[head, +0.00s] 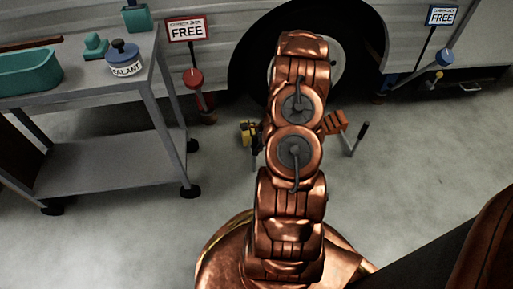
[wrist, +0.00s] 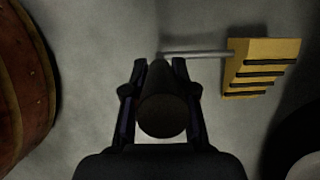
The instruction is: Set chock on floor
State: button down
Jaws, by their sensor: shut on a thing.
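A yellow chock (wrist: 262,67) with black ridges shows at upper right in the wrist view, with a grey rod (wrist: 195,54) running from it to the left. My gripper (wrist: 160,75) is shut on the chock's dark round grip (wrist: 161,112), which sits between the fingers. In the head view, a small part of the yellow chock (head: 246,131) shows just left of my copper arm. The grey floor (head: 120,225) lies below. I cannot tell whether the chock touches it.
An orange chock (head: 334,122) with a handle (head: 357,139) is right of my arm. The camper's wheel (head: 337,62) is behind the arm. A grey cart (head: 110,165) stands at left. Signs on stands (head: 187,29) flank the wheel. Floor at lower left is clear.

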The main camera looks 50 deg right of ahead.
jog(key=shift+w+d+f, duration=0.1)
jog(key=shift+d+f, duration=0.05)
jog(key=shift+f, duration=0.3)
jog(key=shift+w+d+r+p, duration=0.15)
jog(key=shift+w+r+p, duration=0.15)
jog(key=shift+p, duration=0.1)
jog(key=shift+w+d+f+p, duration=0.15)
jog(key=shift+w+d+p, duration=1.2)
jog(key=shift+w, duration=0.55)
jog(key=shift+w+d+f+p, duration=0.2)
jog(key=shift+w+d+p, duration=0.9)
jog(key=shift+w+d, duration=0.6)
jog(key=shift+w+d+f+p, duration=0.15)
jog(key=shift+w+d+p, duration=1.1)
jog(key=shift+w, duration=0.85)
jog(key=shift+w+d+b, duration=0.4)
jog(key=shift+w+d, duration=0.4)
jog(key=shift+w, duration=0.2)
jog(key=shift+w+d+f+b, duration=0.1)
jog(key=shift+w+d+b, duration=0.1)
jog(key=shift+b, duration=0.1)
jog(key=shift+w+d+r+b, duration=0.2)
jog(key=shift+w+d+b, duration=0.45)
jog(key=shift+w, duration=0.15)
